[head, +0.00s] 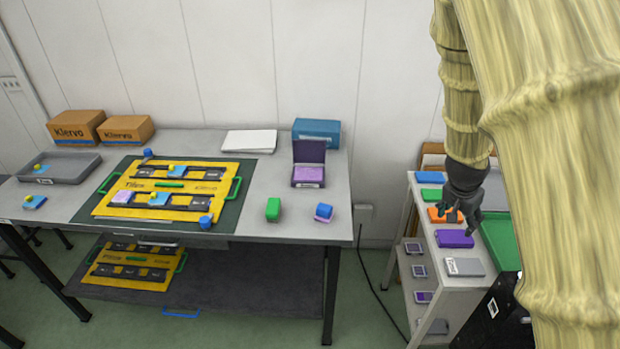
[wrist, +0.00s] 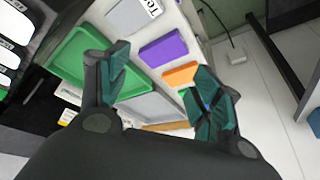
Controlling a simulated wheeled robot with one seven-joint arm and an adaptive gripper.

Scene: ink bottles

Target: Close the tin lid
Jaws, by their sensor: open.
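A dark purple tin (head: 308,176) stands open near the right back of the grey table in the head view. Its lid (head: 309,153) stands upright at the back edge, and a light purple pad shows inside. My gripper (head: 462,214) is open and empty over the shelf unit to the right, well apart from the tin. In the wrist view my gripper (wrist: 162,62) has its fingers spread, with flat coloured cases beyond them. The tin does not show in the wrist view.
Flat green, orange, purple (head: 454,239) and grey cases lie on the shelf unit beside a green tray (head: 499,240).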

